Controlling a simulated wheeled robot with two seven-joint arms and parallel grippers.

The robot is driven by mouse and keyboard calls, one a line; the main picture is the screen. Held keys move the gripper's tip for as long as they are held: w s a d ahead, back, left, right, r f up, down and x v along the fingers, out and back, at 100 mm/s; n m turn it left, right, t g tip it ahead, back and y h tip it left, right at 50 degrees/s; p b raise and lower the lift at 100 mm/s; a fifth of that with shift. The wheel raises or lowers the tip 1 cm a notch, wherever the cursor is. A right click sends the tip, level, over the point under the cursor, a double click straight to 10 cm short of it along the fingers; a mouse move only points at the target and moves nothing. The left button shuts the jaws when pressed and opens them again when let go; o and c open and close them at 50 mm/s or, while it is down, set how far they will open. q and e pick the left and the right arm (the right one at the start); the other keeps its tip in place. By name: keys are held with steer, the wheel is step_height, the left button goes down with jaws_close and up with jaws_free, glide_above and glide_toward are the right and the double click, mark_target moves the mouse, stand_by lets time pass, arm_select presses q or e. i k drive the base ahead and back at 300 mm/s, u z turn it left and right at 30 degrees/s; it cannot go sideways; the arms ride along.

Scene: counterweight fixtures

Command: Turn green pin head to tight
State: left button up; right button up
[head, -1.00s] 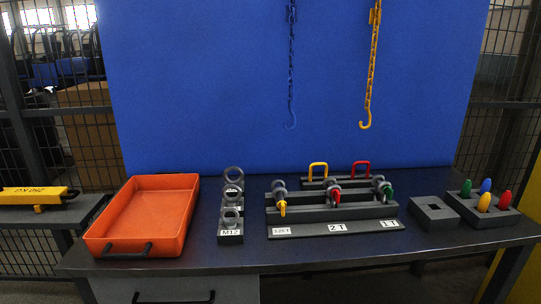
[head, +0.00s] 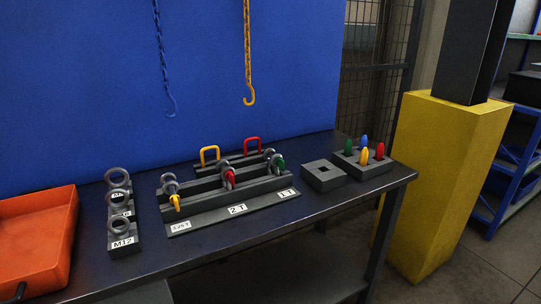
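The green pin head (head: 281,165) is at the right end of the dark shackle rack (head: 226,206) in the head view, beside the "1 T" label (head: 287,194). It sits at a grey shackle (head: 269,156). I cannot tell from here how tight it is. A red pin head (head: 230,178) is at the middle "2 T" place, and a yellow pin head (head: 176,202) is at the left place. Neither of my grippers shows in the head view.
A grey block with a square hole (head: 323,176) and a holder (head: 375,168) with coloured pegs stand right of the rack. Eye bolts on a stand (head: 121,222) and an orange tray (head: 38,240) are left. Two chains with hooks hang behind. A yellow post (head: 440,180) stands beyond the table's right end.

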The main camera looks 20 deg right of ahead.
mark_target(279, 162)
steer(key=i, duration=0.25)
steer(key=z, duration=0.85)
